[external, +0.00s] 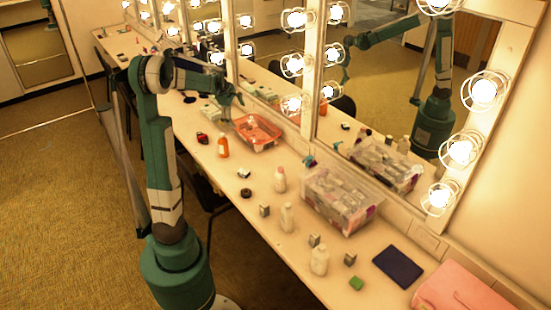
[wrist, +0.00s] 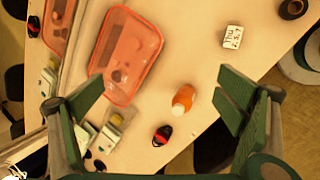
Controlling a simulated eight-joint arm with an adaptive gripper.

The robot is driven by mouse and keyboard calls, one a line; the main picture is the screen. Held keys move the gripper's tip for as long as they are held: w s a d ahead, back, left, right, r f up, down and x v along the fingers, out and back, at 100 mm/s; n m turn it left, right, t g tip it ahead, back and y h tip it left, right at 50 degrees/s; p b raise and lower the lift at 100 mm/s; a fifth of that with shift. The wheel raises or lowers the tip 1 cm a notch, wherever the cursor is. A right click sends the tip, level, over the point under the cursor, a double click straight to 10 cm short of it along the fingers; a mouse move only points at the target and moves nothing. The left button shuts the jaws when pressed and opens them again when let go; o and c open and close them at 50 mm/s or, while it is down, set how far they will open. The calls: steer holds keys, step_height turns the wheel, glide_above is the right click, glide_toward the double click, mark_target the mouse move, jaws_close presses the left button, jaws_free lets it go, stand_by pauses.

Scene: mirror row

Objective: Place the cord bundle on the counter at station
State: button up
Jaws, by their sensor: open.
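A small black and red item (external: 203,138), which looks like the cord bundle, lies on the counter (external: 262,235) near its front edge, left of an orange bottle. It also shows in the wrist view (wrist: 162,135), low in the middle between my open fingers. I cannot make out single cord loops. My gripper (external: 228,97) is above the counter near the orange-red tray, apart from the item. In the wrist view my gripper (wrist: 162,82) has its green fingers wide apart with nothing held between them.
The orange bottle (external: 222,147) stands close to the item, and the orange-red tray (external: 277,135) lies behind it by the mirrors. A clear box (external: 343,200), several white bottles and small blocks, and a dark blue flat item (external: 397,267) occupy the near counter. Bulbs line the mirror frames.

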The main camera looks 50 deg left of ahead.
steer(key=s+d+r+m, duration=0.2)
steer(key=d+m, duration=0.2)
steer(key=d, duration=0.7)
steer(key=s+d+r+m+t, duration=0.15)
steer(key=d+m, duration=0.25)
steer(key=d, duration=0.6)
steer(key=s+d+r+m+g, duration=0.1)
steer(key=s+d+r+m, duration=0.2)
steer(key=d, duration=0.8)
steer(key=s+d+f+m+t, duration=0.1)
steer(key=s+d+f+m, duration=0.1)
steer(key=s+d+m, duration=0.4)
steer(key=s+d+f+m+t, duration=0.1)
steer(key=s+d+f+m, duration=0.2)
steer(key=s+d+m, duration=0.4)
steer(key=s+d, duration=0.2)
steer(key=d, duration=0.4)
steer(key=shift+s+d+h, duration=0.25)
steer(key=shift+h, duration=0.05)
steer(key=shift+o, duration=1)
steer(key=shift+w+r, duration=0.1)
steer(key=shift+r, duration=0.05)
